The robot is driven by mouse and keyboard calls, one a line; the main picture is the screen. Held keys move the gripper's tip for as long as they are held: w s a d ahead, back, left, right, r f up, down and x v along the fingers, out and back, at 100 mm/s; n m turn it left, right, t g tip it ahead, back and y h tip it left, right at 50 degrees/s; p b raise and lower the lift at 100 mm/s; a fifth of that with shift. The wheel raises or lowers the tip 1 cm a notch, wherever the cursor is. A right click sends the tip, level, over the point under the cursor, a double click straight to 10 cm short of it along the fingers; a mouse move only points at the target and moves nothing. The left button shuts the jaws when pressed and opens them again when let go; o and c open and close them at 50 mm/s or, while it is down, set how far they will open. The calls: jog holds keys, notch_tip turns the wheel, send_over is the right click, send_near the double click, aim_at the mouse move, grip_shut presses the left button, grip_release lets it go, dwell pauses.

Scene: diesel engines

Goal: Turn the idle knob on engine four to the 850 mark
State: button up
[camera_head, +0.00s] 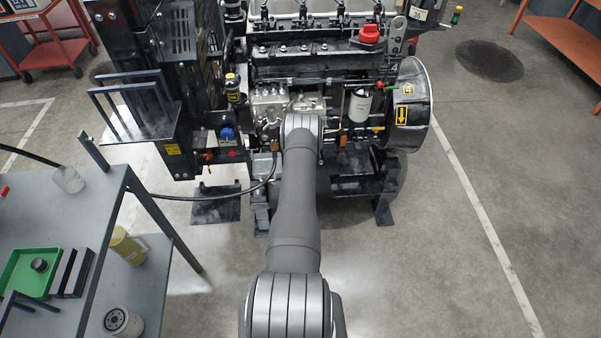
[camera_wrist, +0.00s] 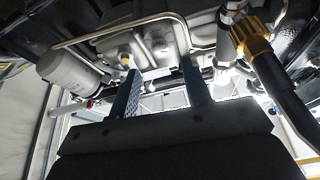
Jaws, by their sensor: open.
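The dark engine (camera_head: 310,62) stands ahead in the head view, with my arm reaching to its near side.
A white filter (camera_head: 360,105) and a yellow arrow label (camera_head: 402,115) are right of my arm. In the wrist view a brass fitting with a dark hose (camera_wrist: 252,42) is close on the right. A grey table (camera_head: 95,205) stands left.

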jog(key=v, duration=1.1)
jog(key=shift+s, duration=0.15)
jog(key=shift+f, duration=0.1)
jog(key=x, duration=1.7)
jog(key=shift+w, duration=0.2)
